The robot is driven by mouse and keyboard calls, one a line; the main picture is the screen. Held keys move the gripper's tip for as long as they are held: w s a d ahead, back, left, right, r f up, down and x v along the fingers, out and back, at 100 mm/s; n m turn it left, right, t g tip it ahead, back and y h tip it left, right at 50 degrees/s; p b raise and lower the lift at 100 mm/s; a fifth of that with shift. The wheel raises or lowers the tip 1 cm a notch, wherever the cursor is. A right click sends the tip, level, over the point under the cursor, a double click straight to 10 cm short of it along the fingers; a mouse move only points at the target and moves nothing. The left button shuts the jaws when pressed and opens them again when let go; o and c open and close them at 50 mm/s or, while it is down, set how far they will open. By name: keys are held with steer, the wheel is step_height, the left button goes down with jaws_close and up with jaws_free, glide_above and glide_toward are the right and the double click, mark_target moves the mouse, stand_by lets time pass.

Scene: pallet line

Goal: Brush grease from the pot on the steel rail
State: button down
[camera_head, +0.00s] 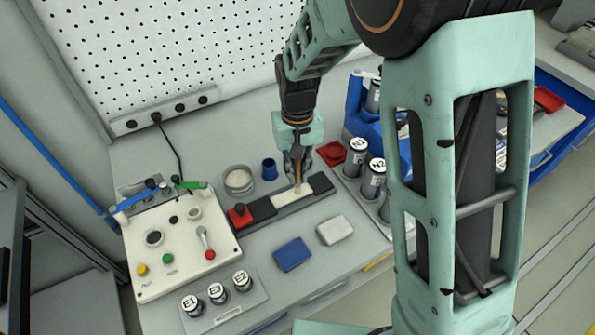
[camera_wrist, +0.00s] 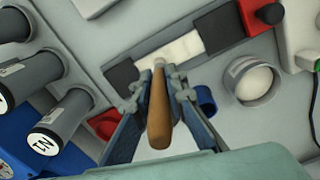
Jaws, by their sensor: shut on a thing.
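My gripper (camera_head: 298,170) is shut on a brush (camera_head: 298,189) with a brown wooden handle. In the wrist view my gripper (camera_wrist: 158,82) has a finger on each side of the brush handle (camera_wrist: 159,115). The brush points down at the pale middle stretch of the steel rail (camera_head: 286,198); I cannot tell if its tip touches. The rail, with dark blocks on either side of the pale stretch, also shows in the wrist view (camera_wrist: 182,46). The round pot (camera_head: 238,181) with pale content stands behind the rail, left of my gripper; it also shows in the wrist view (camera_wrist: 252,80).
A blue cup (camera_head: 269,169) stands beside the pot and a red dish (camera_head: 331,153) lies right of my gripper. Labelled cylinders (camera_head: 373,178) stand at right. A control box (camera_head: 180,240) is at left. Blue (camera_head: 292,254) and white (camera_head: 334,230) blocks lie in front.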

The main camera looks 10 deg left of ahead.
step_height(320, 180, up, 2)
steer(key=shift+w+a+r, duration=0.1)
steer(key=shift+r, duration=0.05)
steer(key=shift+d+r+p, duration=0.25)
steer(key=shift+r+p, duration=0.5)
steer(key=shift+p, duration=0.05)
steer(key=shift+r+p, duration=1.45)
steer(key=shift+r, duration=0.65)
